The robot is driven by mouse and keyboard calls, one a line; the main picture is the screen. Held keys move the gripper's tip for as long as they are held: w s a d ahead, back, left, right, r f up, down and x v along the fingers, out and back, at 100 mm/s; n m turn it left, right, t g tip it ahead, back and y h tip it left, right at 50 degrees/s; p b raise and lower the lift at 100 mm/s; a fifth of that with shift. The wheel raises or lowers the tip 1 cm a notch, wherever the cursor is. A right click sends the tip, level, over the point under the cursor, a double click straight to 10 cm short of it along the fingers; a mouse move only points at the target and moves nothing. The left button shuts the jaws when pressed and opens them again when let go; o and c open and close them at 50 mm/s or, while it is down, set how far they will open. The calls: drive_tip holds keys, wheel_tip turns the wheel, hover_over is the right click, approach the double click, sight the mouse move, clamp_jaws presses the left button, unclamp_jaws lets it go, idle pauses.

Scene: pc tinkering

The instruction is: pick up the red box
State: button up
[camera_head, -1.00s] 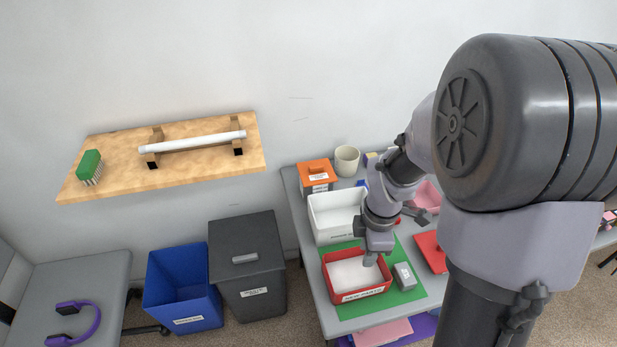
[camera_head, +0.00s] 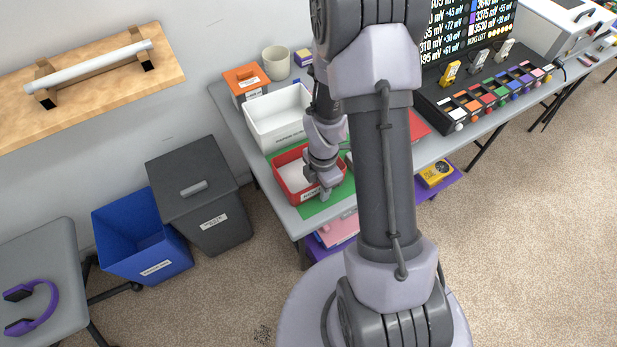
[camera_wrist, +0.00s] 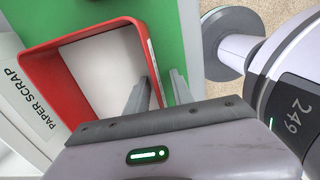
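The red box (camera_head: 283,184) is an open, shallow tray with a white inside, on a green mat (camera_head: 338,190) at the table's near left end. In the wrist view the red box (camera_wrist: 42,62) fills the left side. There my gripper (camera_wrist: 159,78) has one finger inside the box and one outside over the green mat, with the wall between them. A gap shows between the fingers, so it looks open. Whether either finger touches the wall is unclear.
A white bin (camera_head: 262,133) stands right behind the box, marked PAPER SCRAP in the wrist view. An orange box (camera_head: 245,80) and a beige cup (camera_head: 276,63) are farther back. A dark lidded bin (camera_head: 225,233) and a blue bin (camera_head: 150,270) stand on the floor left of the table.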

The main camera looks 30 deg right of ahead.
drive_tip(key=shift+f, duration=0.2)
clamp_jaws()
idle(1.2)
